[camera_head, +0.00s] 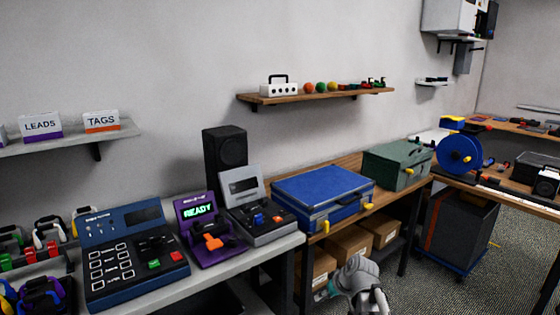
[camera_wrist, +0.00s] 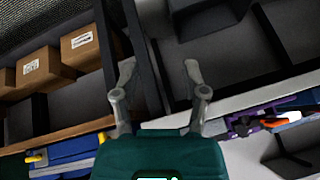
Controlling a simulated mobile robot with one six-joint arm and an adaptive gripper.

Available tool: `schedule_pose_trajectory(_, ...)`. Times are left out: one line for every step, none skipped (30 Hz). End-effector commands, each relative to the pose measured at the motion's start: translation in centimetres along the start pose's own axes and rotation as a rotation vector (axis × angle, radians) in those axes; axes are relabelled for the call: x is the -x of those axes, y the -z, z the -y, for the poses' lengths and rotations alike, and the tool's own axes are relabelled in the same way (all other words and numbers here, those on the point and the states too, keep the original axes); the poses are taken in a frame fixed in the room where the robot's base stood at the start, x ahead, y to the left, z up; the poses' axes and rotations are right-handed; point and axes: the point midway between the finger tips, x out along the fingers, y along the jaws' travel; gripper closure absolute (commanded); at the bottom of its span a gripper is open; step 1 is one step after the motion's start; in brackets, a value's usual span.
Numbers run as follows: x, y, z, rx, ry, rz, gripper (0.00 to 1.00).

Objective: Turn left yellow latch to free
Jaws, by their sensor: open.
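The blue case (camera_head: 320,193) lies closed on the wooden bench. Its left yellow latch (camera_head: 326,227) and right yellow latch (camera_head: 368,206) are on its front side. In the wrist view, which is turned about, the blue case (camera_wrist: 72,152) is at lower left, with one yellow latch (camera_wrist: 101,137) close to my gripper and the other (camera_wrist: 36,158) farther left. My gripper (camera_wrist: 159,70) is open and empty, its two fingers apart and touching nothing. In the head view my arm is at the bottom, below and in front of the case; the fingers cannot be made out there.
A green case (camera_head: 398,164) with yellow latches stands right of the blue one. A grey device (camera_head: 258,218) and a purple device (camera_head: 207,228) stand to the left. Cardboard boxes (camera_head: 349,243) sit on the shelf below. A blue reel (camera_head: 460,153) is farther right.

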Motion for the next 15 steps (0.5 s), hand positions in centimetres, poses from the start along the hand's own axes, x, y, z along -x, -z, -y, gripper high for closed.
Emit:
schedule_pose_trajectory(-0.8,-2.7,0.6,-0.038,-0.023,0.063,0.43)
schedule_pose_trajectory(-1.0,-3.8,0.7,-0.063,-0.039,0.098,0.43)
schedule_pose_trajectory(-1.1,-5.1,0.9,-0.094,-0.061,0.14,0.43)
schedule_pose_trajectory(-1.2,-6.0,1.0,-0.116,-0.077,0.169,0.43)
schedule_pose_trajectory(-1.2,-6.7,1.1,-0.136,-0.094,0.193,0.43)
schedule_pose_trajectory(-1.2,-7.6,1.1,-0.16,-0.114,0.222,0.43)
schedule_pose_trajectory(-1.2,-8.3,1.1,-0.178,-0.13,0.242,0.43)
schedule_pose_trajectory(-1.2,-8.8,1.2,-0.194,-0.143,0.259,0.43)
schedule_pose_trajectory(-1.2,-9.6,1.2,-0.215,-0.162,0.28,0.43)
schedule_pose_trajectory(-1.1,-10.1,1.3,-0.227,-0.175,0.295,0.43)
schedule_pose_trajectory(-1.1,-10.6,1.3,-0.241,-0.187,0.309,0.43)
schedule_pose_trajectory(-1.1,-11.2,1.3,-0.258,-0.205,0.326,0.43)
schedule_pose_trajectory(-1.1,-11.7,1.4,-0.27,-0.217,0.339,0.43)
schedule_pose_trajectory(-1.0,-12.1,1.4,-0.282,-0.231,0.351,0.43)
schedule_pose_trajectory(-1.0,-12.6,1.4,-0.297,-0.246,0.364,0.43)
